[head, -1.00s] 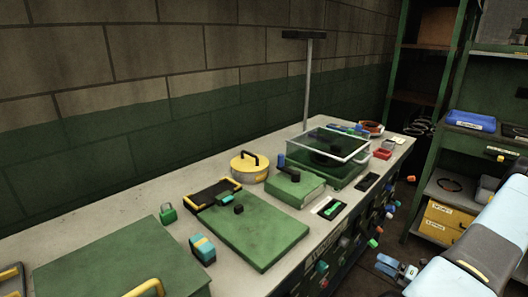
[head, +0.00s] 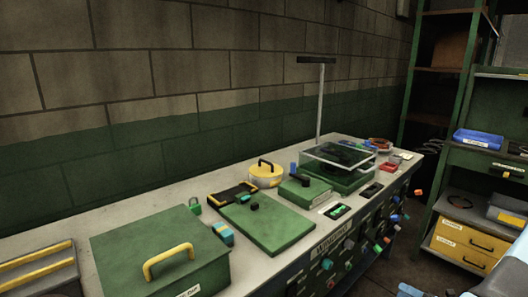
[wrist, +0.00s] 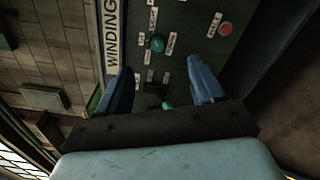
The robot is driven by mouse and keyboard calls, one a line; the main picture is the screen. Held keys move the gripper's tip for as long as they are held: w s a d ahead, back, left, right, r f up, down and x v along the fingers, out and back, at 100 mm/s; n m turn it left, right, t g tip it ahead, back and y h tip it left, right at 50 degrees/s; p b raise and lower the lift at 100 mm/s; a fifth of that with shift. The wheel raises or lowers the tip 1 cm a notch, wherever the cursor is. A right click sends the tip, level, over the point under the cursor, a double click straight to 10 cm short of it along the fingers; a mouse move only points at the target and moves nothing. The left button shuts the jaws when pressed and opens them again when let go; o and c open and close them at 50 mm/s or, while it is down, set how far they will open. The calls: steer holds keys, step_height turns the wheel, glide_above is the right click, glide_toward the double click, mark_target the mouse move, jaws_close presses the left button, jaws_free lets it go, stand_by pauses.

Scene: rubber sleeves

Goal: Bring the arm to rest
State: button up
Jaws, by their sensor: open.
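My gripper (wrist: 160,90) shows in the wrist view with two blue fingers spread apart and nothing between them. Beyond the fingers is a dark green panel (wrist: 185,60) with a teal knob (wrist: 157,44), a red button (wrist: 225,29), small labels and a sign reading "WINDING".
The workbench (head: 165,205) holds a green lidded box (head: 135,240), a green board (head: 270,225), a yellow round tin (head: 266,174) and a clear-topped case (head: 340,156). Knobs stick out along its front. A green shelf (head: 475,190) with yellow bins stands at right. Dark floor lies between.

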steer(key=a+r+n+g+h, duration=0.1)
steer(key=a+r+n+g, duration=0.4)
steer(key=r+n, duration=0.4)
steer(key=w+a+r+n+g, duration=0.1)
steer(key=a+r+n+g, duration=0.3)
steer(key=a+r+n, duration=0.45)
steer(key=a+r+n+g+h, duration=0.1)
steer(key=a+r+n+g, duration=0.35)
steer(key=r, duration=0.65)
steer(key=s+a+r+n+t+h, duration=0.2)
steer(key=s+a+r+n+h, duration=0.2)
steer(key=s+r+n, duration=0.4)
steer(key=s+a+r+n+t+h, duration=0.3)
steer(key=s+a+r+n+h, duration=0.2)
steer(key=s+r+n, duration=0.3)
steer(key=shift+s+a+r+n, duration=0.15)
steer(key=shift+a+r+n, duration=0.65)
steer(key=shift+r+n, duration=1.25)
steer(key=shift+r+t, duration=0.1)
steer(key=shift+t, duration=0.15)
